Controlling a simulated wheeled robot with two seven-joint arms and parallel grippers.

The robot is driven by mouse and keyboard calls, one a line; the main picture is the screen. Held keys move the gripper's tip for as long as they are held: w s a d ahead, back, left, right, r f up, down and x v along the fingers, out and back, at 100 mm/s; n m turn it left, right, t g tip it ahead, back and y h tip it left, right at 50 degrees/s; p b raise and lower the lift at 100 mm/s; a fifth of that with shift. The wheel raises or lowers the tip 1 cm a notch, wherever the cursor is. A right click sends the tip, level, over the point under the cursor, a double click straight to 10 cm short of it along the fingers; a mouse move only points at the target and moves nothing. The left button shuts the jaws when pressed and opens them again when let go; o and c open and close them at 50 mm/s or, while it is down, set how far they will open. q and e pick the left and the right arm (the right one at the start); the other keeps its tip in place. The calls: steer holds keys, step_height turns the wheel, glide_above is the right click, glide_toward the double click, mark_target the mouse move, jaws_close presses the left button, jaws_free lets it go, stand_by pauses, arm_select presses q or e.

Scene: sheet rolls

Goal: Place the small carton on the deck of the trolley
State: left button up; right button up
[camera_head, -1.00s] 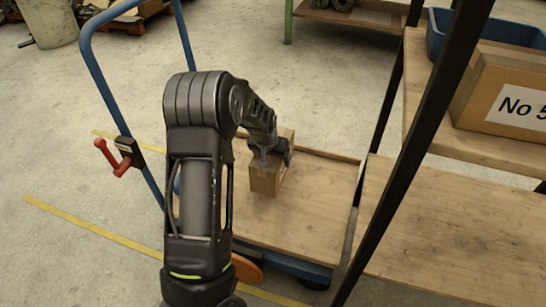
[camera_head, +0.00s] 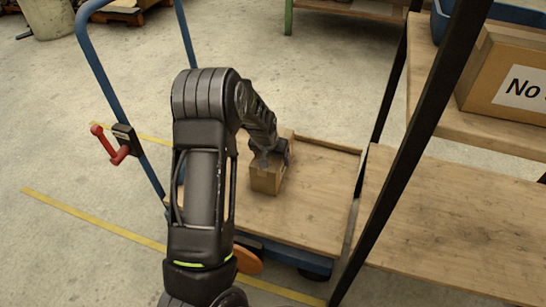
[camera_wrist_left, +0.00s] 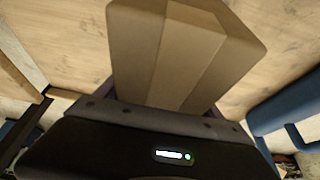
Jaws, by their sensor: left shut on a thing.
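The small carton (camera_head: 266,178) is a brown box at the wooden deck (camera_head: 310,205) of the blue trolley in the head view. My left gripper (camera_head: 268,158) comes down from above and is shut on the carton's upper part. The left wrist view shows the carton (camera_wrist_left: 175,50) close up, with a tape strip along it and deck wood (camera_wrist_left: 60,40) around it. I cannot tell whether its underside touches the deck. My right gripper is in neither view.
The trolley's blue handle (camera_head: 107,80) with a red clamp (camera_head: 117,150) rises at the left. A shelf rack with a black post (camera_head: 408,150) stands at the right, bearing a large carton (camera_head: 510,85) and a blue bin. The deck right of the carton is clear.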

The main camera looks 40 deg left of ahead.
mark_target(268, 157)
arm_select(q)
steer(key=o, duration=2.1)
steer(key=shift+s+r+p, duration=0.15)
steer(key=shift+r+p, duration=0.2)
steer(key=shift+r, duration=0.2)
steer(key=p+v, duration=0.4)
steer(key=v, duration=0.7)
steer(key=shift+d, duration=0.15)
